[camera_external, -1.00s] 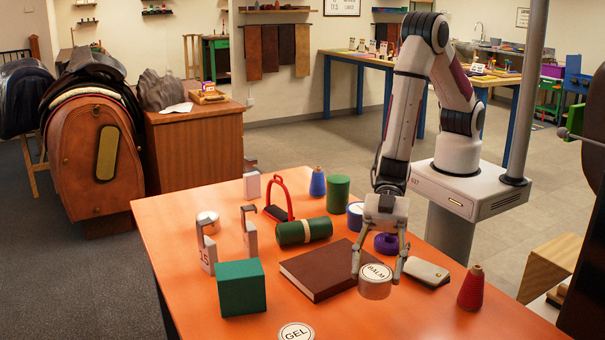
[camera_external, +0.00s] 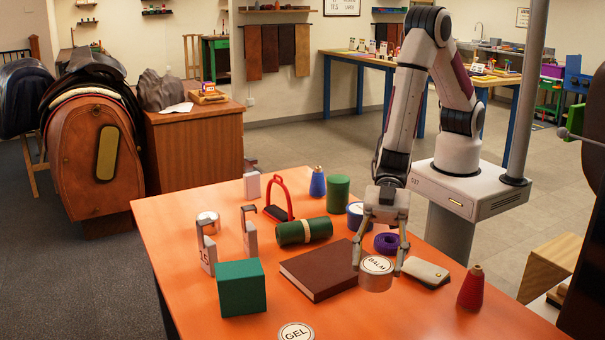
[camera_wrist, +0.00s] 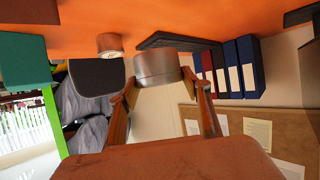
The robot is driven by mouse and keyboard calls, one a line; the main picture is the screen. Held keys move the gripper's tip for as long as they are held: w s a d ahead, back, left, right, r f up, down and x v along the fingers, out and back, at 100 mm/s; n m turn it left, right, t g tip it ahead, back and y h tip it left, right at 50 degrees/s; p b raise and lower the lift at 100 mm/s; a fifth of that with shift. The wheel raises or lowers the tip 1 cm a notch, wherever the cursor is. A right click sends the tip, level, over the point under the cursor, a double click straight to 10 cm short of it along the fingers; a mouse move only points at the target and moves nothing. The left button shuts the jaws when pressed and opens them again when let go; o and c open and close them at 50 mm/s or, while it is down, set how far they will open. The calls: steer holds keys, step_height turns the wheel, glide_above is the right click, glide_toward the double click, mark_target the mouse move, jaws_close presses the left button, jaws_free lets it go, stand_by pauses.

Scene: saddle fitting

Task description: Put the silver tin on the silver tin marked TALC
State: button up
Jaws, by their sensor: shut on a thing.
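My gripper (camera_external: 377,268) is shut on a silver tin marked BALM (camera_external: 376,282), with one finger on each side of it. The held tin is roughly level, its label up, close to the right end of the brown book in the picture. It also shows between the fingers in the wrist view (camera_wrist: 156,70). A small silver tin with a pale top (camera_external: 208,217) stands at the left; its label is too small to read. A tin marked GEL (camera_external: 296,332) is cut off by the bottom edge. I cannot read TALC on any tin.
The brown book (camera_external: 319,270), a teal block (camera_external: 241,288), a green roll (camera_external: 303,231), a purple ring (camera_external: 386,243), a pale case (camera_external: 427,274) and a red cone spool (camera_external: 471,288) lie around the gripper. Upright metal pieces (camera_external: 207,249) stand near the small tin.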

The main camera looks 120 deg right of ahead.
mark_target(378, 260)
steer(key=shift+r, duration=0.15)
step_height(378, 260, up, 9)
steer(key=shift+f, duration=0.1)
steer(key=w+d+r+m+t+h, duration=0.1)
steer(key=w+d, duration=0.7)
steer(key=d, duration=0.4)
steer(key=w+d+r+m+t+h, duration=0.1)
steer(key=w+d+m, duration=0.1)
steer(key=w+d, duration=0.85)
steer(key=s+d+f+m+t+h, duration=0.1)
steer(key=d+m+h, duration=0.15)
steer(key=d, duration=2.85)
steer(key=shift+f, duration=2.55)
